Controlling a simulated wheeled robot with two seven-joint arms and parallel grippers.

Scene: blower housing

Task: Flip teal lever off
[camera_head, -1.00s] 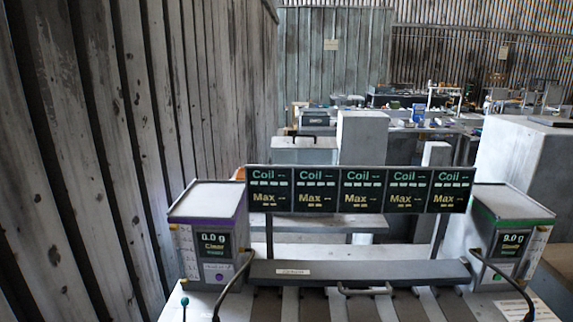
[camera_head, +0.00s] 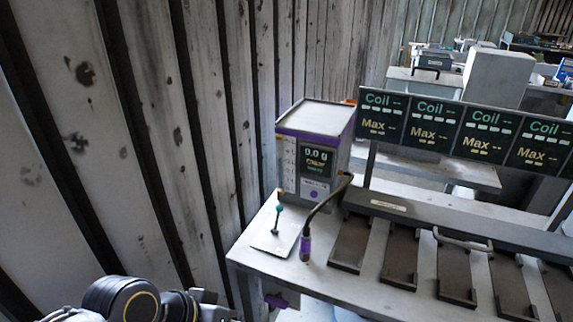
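The teal lever (camera_head: 278,216) stands on a pale plate (camera_head: 270,243) at the left end of the workbench. Part of my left arm shows at the bottom left, below and left of the bench. Its gripper fingers cannot be made out, so I cannot tell whether they are open or shut. My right gripper is not in view.
A box with a purple trim and a 0.0 g display (camera_head: 314,152) stands behind the lever. A dark cable with a purple-banded end (camera_head: 305,246) is close on the lever's right. Dark slotted trays (camera_head: 398,266) line the bench. A plank wall (camera_head: 180,120) is at left.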

